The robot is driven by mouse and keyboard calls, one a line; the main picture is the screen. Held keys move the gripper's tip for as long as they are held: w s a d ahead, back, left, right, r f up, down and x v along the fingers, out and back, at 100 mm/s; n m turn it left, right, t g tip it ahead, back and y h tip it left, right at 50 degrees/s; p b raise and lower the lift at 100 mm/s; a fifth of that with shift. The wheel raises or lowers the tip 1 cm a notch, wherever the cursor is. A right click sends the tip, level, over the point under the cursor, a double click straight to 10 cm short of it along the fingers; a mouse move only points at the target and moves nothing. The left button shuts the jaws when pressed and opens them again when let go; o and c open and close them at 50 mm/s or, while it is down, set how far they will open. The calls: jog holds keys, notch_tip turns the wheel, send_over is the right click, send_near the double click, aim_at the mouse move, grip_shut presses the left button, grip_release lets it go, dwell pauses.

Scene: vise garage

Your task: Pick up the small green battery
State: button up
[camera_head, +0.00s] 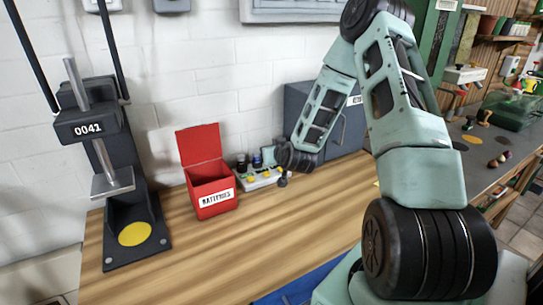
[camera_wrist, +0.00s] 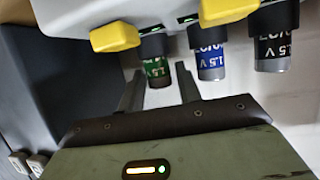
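The small green battery (camera_wrist: 157,70) stands in a pale charger (camera_wrist: 75,18), which also shows on the bench in the head view (camera_head: 262,181). My gripper (camera_wrist: 159,74) is open in the wrist view, with one finger on each side of the green battery's lower end. I cannot tell whether either finger touches it. A blue battery (camera_wrist: 209,60) and a black battery (camera_wrist: 274,48) sit to its right in the same charger. In the head view my wrist covers the charger's right end, and I cannot make out the green battery clearly there.
A red open-lidded box labelled BATTERIES (camera_head: 211,188) stands left of the charger. A black press marked 0041 (camera_head: 100,165) is at the far left. A grey cabinet (camera_head: 345,125) stands behind my arm. The wooden bench (camera_head: 200,255) is clear in front.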

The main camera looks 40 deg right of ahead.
jog(key=shift+x, duration=1.25)
grip_shut()
jog(key=shift+r, duration=0.1)
jog(key=shift+r+b, duration=0.35)
jog(key=shift+r, duration=1.25)
jog(key=s+a, duration=0.1)
jog(key=s, duration=0.1)
jog(key=s+a, duration=0.1)
jog(key=s, duration=0.2)
jog(key=s+a+b, duration=0.1)
jog(key=s, duration=0.2)
jog(key=shift+a+r, duration=0.2)
jog(key=shift+r, duration=0.1)
jog(key=p+v, duration=0.2)
jog(key=p, duration=0.3)
jog(key=shift+f, duration=0.2)
